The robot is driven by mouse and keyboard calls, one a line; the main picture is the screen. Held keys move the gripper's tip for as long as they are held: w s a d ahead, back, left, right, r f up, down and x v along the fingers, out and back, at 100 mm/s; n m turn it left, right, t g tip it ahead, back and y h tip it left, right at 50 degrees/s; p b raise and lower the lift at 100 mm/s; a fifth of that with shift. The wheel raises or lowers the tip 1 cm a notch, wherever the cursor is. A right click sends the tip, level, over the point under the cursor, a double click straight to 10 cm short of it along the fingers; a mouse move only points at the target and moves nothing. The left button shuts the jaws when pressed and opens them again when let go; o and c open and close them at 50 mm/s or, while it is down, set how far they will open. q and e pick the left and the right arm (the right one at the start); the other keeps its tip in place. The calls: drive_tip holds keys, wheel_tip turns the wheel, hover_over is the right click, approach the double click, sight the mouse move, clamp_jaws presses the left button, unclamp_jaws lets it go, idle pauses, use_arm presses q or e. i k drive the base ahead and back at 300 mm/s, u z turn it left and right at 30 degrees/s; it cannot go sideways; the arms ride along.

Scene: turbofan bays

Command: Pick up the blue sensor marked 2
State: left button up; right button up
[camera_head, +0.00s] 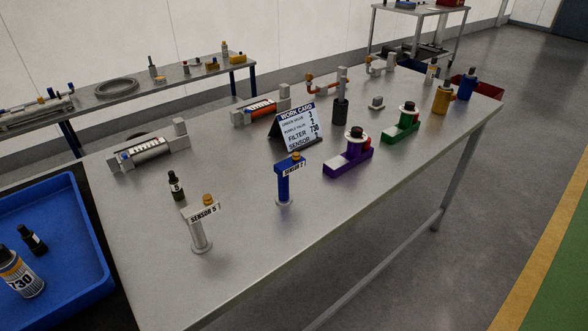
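The blue sensor (284,184) stands upright on the grey metal table (255,240), near its front edge. It has a blue post on a round base, a white label near its top and an orange-brown cap. The label reads SENSOR and a digit too small to read surely. A grey-white sensor (199,232) labelled SENSOR 5 stands to its left and nearer to me. Neither of my grippers shows in the head view.
A work card (299,129) stands behind the blue sensor. A purple part (348,161) and a green part (401,131) are to its right. A small black bottle (176,187) stands left. A blue tray (75,265) holds a can and a bottle. The table front is clear.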

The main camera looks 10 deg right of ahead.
sight(283, 168)
drive_tip(key=u, duration=1.15)
drive_tip(key=k, duration=0.45)
drive_tip(key=z, duration=0.3)
